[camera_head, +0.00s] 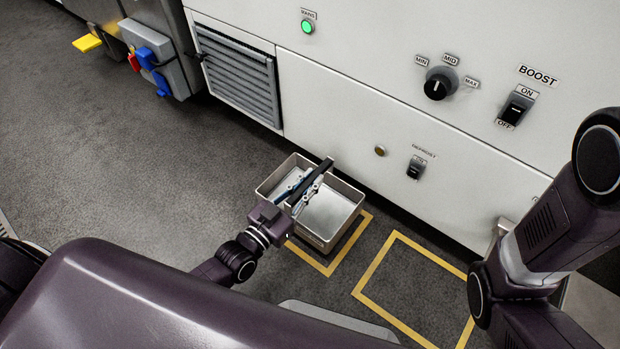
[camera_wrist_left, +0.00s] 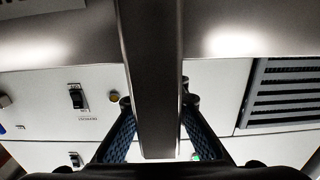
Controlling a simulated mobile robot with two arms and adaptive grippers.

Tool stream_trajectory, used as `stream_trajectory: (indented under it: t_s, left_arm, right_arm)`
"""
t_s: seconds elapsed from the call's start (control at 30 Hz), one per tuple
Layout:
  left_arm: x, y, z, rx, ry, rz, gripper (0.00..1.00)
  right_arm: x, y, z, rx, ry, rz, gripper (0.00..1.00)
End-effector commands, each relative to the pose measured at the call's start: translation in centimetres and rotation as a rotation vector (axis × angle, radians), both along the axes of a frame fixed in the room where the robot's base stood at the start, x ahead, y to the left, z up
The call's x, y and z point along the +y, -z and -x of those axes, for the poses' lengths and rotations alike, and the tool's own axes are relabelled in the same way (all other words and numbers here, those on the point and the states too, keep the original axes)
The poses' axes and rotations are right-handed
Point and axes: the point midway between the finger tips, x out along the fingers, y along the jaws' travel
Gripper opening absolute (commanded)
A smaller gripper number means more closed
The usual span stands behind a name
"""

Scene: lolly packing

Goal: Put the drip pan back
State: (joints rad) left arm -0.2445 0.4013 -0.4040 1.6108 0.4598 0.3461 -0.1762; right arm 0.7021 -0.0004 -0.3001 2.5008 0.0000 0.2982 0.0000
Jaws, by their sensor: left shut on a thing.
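The drip pan (camera_head: 336,212) is an open, shiny metal box in the head view, beside the white machine's lower front. A dark bar (camera_head: 318,172) crosses its top. My left gripper (camera_head: 303,188) reaches over the pan and is shut on this bar. In the left wrist view the bar (camera_wrist_left: 152,80) runs upright between the two fingers. The pan is over or within a yellow floor outline (camera_head: 328,271); I cannot tell whether it touches the floor. My right arm shows at the right, but its gripper is not in view.
A second yellow outline (camera_head: 385,300) on the dark floor to the right is empty. The white machine (camera_head: 350,90) has a vent grille (camera_head: 238,72), a green lamp (camera_head: 307,27), a knob (camera_head: 437,85) and switches. Open floor (camera_head: 130,180) lies to the left.

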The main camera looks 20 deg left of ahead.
Motion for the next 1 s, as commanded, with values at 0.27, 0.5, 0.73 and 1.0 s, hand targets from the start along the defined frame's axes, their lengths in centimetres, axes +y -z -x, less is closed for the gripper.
stream_trajectory:
  t_s: [0.27, 0.5, 0.73, 1.0]
  left_arm:
    - [0.0, 1.1, -0.2, -0.013, -0.001, 0.003, 0.0]
    - [0.0, 4.1, -0.1, -0.012, 0.0, 0.002, 0.0]
    - [0.0, 4.0, -0.2, -0.013, -0.001, 0.003, 0.0]
    - [0.0, 4.8, 0.0, -0.001, 0.0, 0.0, 0.19]
  right_arm:
    - [0.0, 1.3, 0.0, 0.0, 0.0, 0.0, 0.0]
    - [0.0, 3.6, 0.0, 0.0, 0.0, 0.0, 0.0]
    - [0.0, 3.5, 0.0, 0.0, 0.0, 0.001, 0.0]
    - [0.0, 3.6, 0.0, 0.0, 0.0, 0.001, 0.0]
